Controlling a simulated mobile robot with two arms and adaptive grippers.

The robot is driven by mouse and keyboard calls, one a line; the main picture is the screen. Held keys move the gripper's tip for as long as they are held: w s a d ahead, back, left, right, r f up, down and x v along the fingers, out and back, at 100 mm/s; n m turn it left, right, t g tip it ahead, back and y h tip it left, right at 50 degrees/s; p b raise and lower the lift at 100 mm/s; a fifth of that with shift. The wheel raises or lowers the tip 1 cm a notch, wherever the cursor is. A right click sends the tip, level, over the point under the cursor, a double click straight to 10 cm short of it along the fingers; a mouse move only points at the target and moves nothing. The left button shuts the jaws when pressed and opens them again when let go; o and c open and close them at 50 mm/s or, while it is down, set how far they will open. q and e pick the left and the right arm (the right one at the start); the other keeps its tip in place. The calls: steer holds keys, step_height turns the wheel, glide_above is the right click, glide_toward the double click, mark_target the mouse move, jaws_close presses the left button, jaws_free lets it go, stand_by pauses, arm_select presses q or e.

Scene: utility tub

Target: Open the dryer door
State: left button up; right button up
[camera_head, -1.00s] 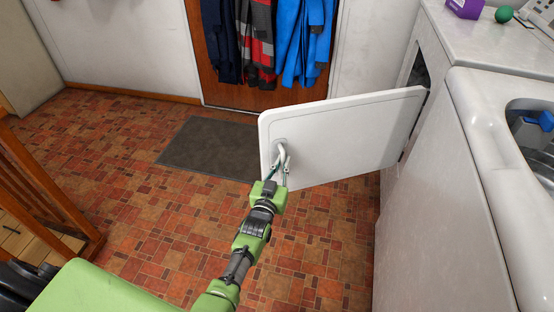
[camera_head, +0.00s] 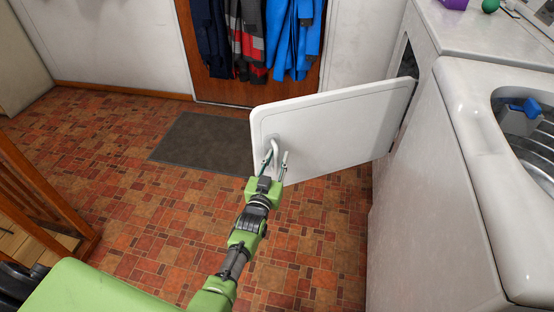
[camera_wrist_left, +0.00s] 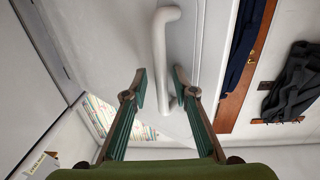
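The white dryer door (camera_head: 345,125) stands swung wide open from the dryer (camera_head: 408,170) at the right in the head view. A curved white handle (camera_head: 271,146) sits near its free edge. The handle also shows in the wrist view (camera_wrist_left: 159,50). My left gripper (camera_head: 276,160) is at the handle. In the wrist view, the left gripper's two fingers (camera_wrist_left: 161,88) are spread apart, one on each side of the handle, with gaps visible. Whether either finger touches the handle is unclear. My right gripper is not in view.
A white washer with an open tub (camera_head: 470,130) stands at the right. A grey mat (camera_head: 195,140) lies on the tiled floor. Coats (camera_head: 260,35) hang on a brown door behind. A wooden railing (camera_head: 40,200) is at the left.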

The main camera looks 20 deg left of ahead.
arm_select(q)
steer(key=shift+s+f, duration=0.15)
steer(key=shift+s, duration=0.4)
steer(key=s, duration=1.1)
steer(key=shift+d, duration=0.45)
